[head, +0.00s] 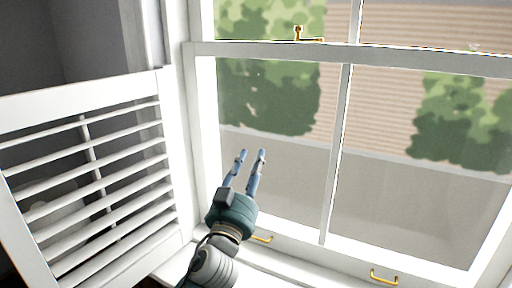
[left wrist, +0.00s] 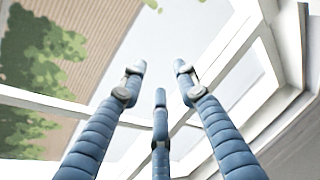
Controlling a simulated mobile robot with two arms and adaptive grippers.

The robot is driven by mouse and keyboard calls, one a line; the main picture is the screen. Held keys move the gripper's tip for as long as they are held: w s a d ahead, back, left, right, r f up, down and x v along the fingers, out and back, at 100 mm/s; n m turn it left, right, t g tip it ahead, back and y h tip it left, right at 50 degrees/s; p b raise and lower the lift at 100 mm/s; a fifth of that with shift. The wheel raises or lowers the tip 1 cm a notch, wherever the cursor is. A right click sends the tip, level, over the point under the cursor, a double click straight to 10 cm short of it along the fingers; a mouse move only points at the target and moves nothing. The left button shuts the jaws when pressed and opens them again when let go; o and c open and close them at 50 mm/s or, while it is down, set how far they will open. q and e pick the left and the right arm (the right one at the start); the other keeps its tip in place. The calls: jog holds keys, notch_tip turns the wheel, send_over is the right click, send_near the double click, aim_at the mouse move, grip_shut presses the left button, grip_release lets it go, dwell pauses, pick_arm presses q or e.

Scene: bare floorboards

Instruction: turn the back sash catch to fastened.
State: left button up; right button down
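A brass sash catch (head: 299,35) sits on the meeting rail (head: 262,50) of the white sash window in the head view. Its knob stands up and a thin arm runs right along the rail. A second small fitting (head: 473,48) shows faintly farther right on the rail. I cannot tell which is the back one. My left gripper (head: 252,153) is in front of the lower left pane, below the catch and apart from it. Its fingers are spread and empty, also in the left wrist view (left wrist: 160,85). My right gripper is not in view.
A white louvred shutter (head: 95,185) stands open at the left. Brass lifts (head: 383,277) and (head: 262,238) are on the bottom rail. A vertical glazing bar (head: 337,150) divides the lower sash. The space before the panes looks clear.

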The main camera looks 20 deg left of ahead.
pick_arm(q)
jog(key=w+d+r+m+g+h+p, duration=0.1)
jog(key=w+d+r+m+h, duration=0.1)
jog(key=w+r+m+h, duration=0.1)
jog(key=w+d+r+m+g+h+p, duration=0.1)
jog(key=w+d+r+m+g+h, duration=0.1)
jog(key=r+m, duration=0.3)
jog(key=w+d+r+m+g+h+p, duration=0.1)
jog(key=w+d+r+m+h+p, duration=0.1)
jog(key=m, duration=0.4)
jog(key=shift+w+d+r+h, duration=0.3)
jog(key=shift+w+r+h, duration=0.25)
jog(key=shift+r, duration=0.15)
jog(key=shift+w+d+r+h, duration=0.3)
jog(key=shift+w+r+h, duration=0.2)
jog(key=shift+r, duration=0.2)
jog(key=m+g+h+p, duration=0.2)
jog(key=m, duration=0.5)
send_near(295, 30)
jog(key=p+x, duration=0.5)
jog(key=x, duration=0.2)
jog(key=shift+w+d+r, duration=0.2)
jog(key=shift+w, duration=0.1)
jog(key=shift+w+d+f, duration=0.2)
jog(key=shift+w, duration=0.25)
grip_shut()
